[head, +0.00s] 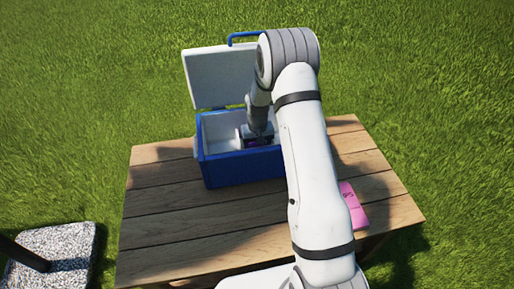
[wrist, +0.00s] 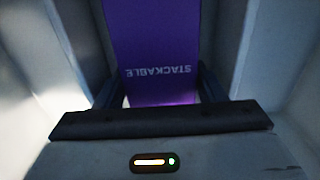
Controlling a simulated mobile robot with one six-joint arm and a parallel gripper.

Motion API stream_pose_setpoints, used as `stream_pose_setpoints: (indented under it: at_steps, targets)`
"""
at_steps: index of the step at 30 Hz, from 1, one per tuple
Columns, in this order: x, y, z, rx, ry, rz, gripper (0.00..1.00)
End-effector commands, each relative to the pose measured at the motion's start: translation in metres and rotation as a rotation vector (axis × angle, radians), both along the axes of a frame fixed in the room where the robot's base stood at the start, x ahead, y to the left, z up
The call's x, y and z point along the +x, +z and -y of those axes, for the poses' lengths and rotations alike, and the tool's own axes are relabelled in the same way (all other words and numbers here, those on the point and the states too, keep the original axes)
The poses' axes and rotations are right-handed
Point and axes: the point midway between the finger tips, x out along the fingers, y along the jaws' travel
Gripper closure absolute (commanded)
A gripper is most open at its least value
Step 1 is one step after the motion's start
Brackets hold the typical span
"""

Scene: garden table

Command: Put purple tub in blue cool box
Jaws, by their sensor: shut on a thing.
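The blue cool box (head: 240,167) stands on the wooden table with its lid open and tilted back; its inside is white. My gripper (head: 258,137) reaches down into the box, toward its right side. In the wrist view my gripper (wrist: 158,100) is shut on the purple tub (wrist: 160,45), which carries the word "STACKABLE". White box walls rise on both sides of the tub there. In the head view only a small dark purple part of the tub shows at the fingers. I cannot tell whether the tub touches the box floor.
The wooden table (head: 165,200) is bare to the left and in front of the box. A pink flat object (head: 353,205) lies on the table to the right, partly behind my arm. The open lid (head: 217,78) stands up behind the box. A speckled stone base (head: 55,255) sits on the grass.

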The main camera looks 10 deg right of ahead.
Motion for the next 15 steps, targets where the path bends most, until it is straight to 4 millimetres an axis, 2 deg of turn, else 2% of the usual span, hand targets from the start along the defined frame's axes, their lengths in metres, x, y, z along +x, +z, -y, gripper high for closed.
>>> stream_pose_setpoints:
  at_steps: [6,7,10,15]
  targets:
    - [0.0002,-0.0045,-0.0004,0.000,0.001,0.000,0.67]
    - [0.0000,-0.0034,-0.0004,0.000,0.001,0.000,0.34]
    - [-0.0001,-0.0032,-0.0006,0.000,0.001,0.000,0.28]
    - [-0.0002,-0.0031,-0.0008,0.000,0.001,-0.001,0.28]
